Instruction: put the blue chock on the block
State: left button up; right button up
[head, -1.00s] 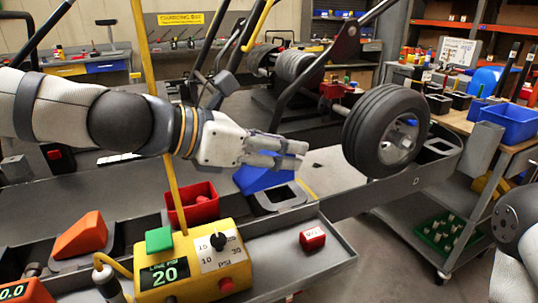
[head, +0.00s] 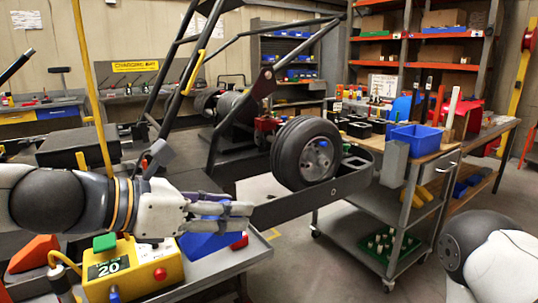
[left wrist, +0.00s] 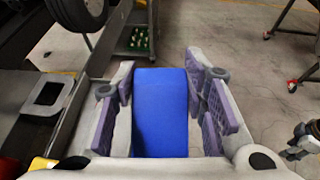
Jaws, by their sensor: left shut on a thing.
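My left gripper (head: 238,214) is shut on the blue chock (head: 205,242), above the grey bench beside the yellow box. In the left wrist view the blue chock (left wrist: 160,112) fills the space between the two purple-padded fingers of the left gripper (left wrist: 163,85). A grey block with a dark square opening (left wrist: 72,90) lies left of the chock in that view, apart from it. The head view does not show this block clearly.
The yellow box (head: 135,272) with a green button stands near the gripper. An orange wedge (head: 32,253) is at the left. A kart wheel (head: 305,153) stands beyond the gripper. A cart with a blue bin (head: 415,138) is to the right, with open floor before it.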

pick_arm(q)
jog(key=s+a+f, duration=0.3)
jog(key=a+f, duration=0.2)
jog(key=f, duration=0.2)
jog(key=s+a+f, duration=0.4)
jog(key=a+f, duration=0.2)
jog(key=f, duration=0.2)
jog(key=shift+s+f+m+g+h, duration=0.15)
jog(key=shift+s+m+g+h, duration=0.15)
jog(key=shift+h, duration=0.1)
